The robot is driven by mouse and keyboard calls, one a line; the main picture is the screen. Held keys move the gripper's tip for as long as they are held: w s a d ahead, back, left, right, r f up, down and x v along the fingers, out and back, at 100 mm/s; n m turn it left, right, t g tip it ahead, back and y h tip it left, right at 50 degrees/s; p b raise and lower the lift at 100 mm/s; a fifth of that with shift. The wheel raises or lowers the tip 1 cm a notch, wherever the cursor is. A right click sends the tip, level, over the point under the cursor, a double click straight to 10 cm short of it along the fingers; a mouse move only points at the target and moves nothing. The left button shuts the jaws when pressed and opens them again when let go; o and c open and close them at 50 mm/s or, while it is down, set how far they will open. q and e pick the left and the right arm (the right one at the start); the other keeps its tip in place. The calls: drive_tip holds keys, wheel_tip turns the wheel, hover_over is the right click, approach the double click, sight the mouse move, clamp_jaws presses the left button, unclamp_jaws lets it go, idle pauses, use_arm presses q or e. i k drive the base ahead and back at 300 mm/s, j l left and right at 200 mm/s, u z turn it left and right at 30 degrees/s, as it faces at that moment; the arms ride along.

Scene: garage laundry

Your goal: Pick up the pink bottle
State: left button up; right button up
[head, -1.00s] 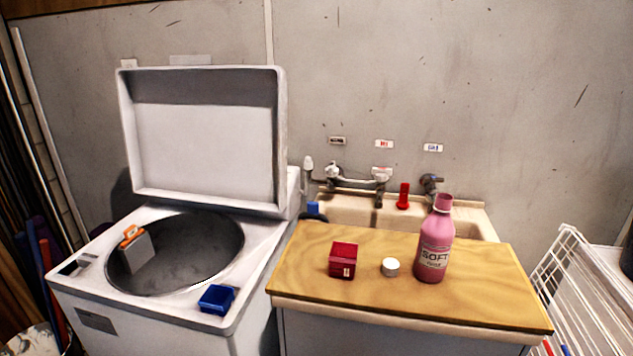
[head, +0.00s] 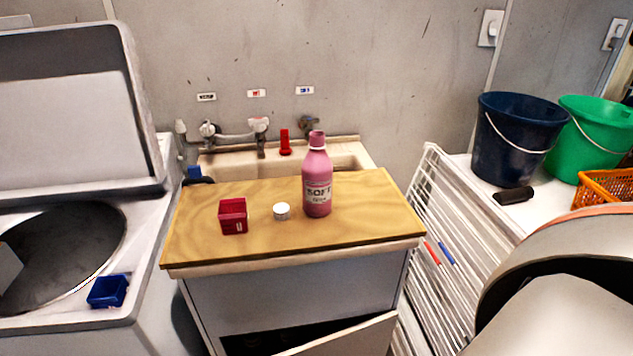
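A red box (head: 233,216) sits further left on the board.
An open top-loading washer (head: 150,232) with a blue container (head: 108,291) on its rim stands at the left. A sink with taps and a red object (head: 285,142) lies behind the board. A white rack (head: 440,235), a dark blue bucket (head: 517,138), a green bucket (head: 592,138) and an orange basket (head: 606,190) are right.

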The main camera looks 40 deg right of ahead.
sight(316, 167)
drive_tip(key=k+j+z, duration=0.15)
drive_tip(key=z, duration=0.55)
